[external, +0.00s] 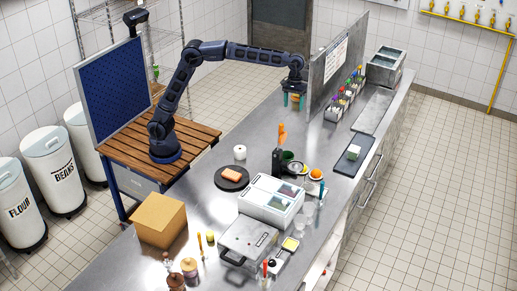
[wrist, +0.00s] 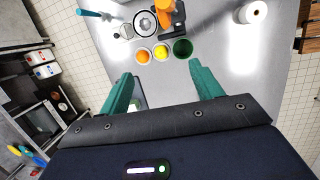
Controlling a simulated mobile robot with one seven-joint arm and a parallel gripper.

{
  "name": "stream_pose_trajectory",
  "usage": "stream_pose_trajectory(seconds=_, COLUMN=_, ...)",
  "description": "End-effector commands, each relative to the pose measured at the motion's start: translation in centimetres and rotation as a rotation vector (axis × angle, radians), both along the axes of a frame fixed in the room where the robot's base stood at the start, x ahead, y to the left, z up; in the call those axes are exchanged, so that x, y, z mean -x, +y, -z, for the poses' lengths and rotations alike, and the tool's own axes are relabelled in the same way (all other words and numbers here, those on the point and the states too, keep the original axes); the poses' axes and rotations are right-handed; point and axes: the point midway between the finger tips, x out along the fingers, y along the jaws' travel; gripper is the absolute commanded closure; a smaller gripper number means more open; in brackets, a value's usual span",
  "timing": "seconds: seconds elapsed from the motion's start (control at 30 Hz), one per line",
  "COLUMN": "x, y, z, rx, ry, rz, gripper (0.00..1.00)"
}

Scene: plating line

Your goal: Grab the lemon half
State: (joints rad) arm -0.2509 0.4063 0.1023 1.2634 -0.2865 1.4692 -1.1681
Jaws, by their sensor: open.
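A small yellow round thing, which looks like the lemon half (wrist: 161,52), shows in the wrist view between an orange round thing (wrist: 142,57) and a dark green cup (wrist: 183,48). It lies past my fingertips, roughly in line with the gap between them. My gripper (wrist: 160,71) is open, with its teal fingers wide apart and nothing held. In the external view my gripper (external: 293,101) hangs above the far part of the counter, well away from the group with the orange thing (external: 316,174). The lemon half is too small to make out surely there.
A dark stand with orange-handled tools (external: 281,135) rises close to the cup and fruit. A white lidded container (external: 272,199) stands in front of them. An upright grey panel (external: 333,65) is just right of my gripper. A dark plate (external: 232,178) lies to the left.

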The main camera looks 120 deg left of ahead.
Motion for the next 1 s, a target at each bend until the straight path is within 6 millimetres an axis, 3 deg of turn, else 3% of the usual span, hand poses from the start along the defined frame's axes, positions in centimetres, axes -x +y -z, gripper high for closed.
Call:
stream_pose_trajectory(seconds=0.1, x=-1.9, y=1.5, z=1.4, rx=0.015, ry=0.027, rz=-0.059, gripper=0.35)
stream_pose_trajectory(seconds=0.4, x=-4.5, y=3.5, z=3.6, rx=0.04, ry=0.066, rz=-0.153, gripper=0.35)
stream_pose_trajectory(seconds=0.77, x=-6.2, y=4.9, z=5.6, rx=0.054, ry=0.094, rz=-0.215, gripper=0.35)
stream_pose_trajectory(seconds=1.0, x=-6.1, y=4.8, z=10.1, rx=0.056, ry=0.097, rz=-0.213, gripper=0.35)
